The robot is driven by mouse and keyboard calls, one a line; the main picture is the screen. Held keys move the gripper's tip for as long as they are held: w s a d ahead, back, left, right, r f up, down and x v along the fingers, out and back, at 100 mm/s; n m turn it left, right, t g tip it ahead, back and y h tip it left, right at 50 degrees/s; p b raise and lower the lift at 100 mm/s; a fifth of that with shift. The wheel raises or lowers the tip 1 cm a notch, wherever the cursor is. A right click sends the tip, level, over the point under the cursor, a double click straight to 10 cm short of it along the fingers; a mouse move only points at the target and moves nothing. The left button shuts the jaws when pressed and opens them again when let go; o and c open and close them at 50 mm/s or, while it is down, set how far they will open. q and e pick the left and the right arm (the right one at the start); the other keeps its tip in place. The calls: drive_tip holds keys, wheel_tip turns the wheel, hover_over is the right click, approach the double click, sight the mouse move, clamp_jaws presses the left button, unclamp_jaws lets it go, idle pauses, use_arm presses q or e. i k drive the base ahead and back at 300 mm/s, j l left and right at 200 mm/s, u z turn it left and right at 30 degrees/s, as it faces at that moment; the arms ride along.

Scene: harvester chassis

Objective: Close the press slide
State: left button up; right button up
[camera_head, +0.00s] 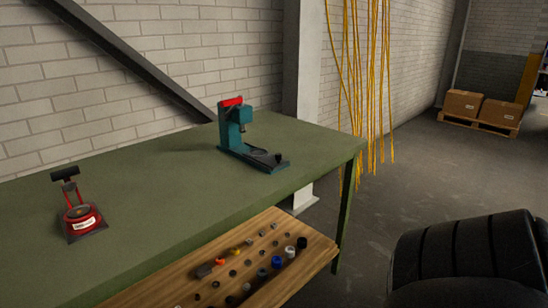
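A teal press (237,133) with a red part on top stands upright on the green workbench (150,188), near its far right part. Its dark base and slide (265,159) extend toward the front right, with a small dark round piece near the outer end. The slide looks drawn out in front of the press column, though its exact travel is too small to tell. Neither of my grippers is in view.
A red device with a black handle (80,212) stands at the bench's left. A wooden shelf (318,250) below holds several small parts. Yellow cables (362,80) hang behind; boxes (463,104) sit on a pallet. Bench space between devices is clear.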

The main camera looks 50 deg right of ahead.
sight(273, 162)
drive_tip(key=z, duration=1.7)
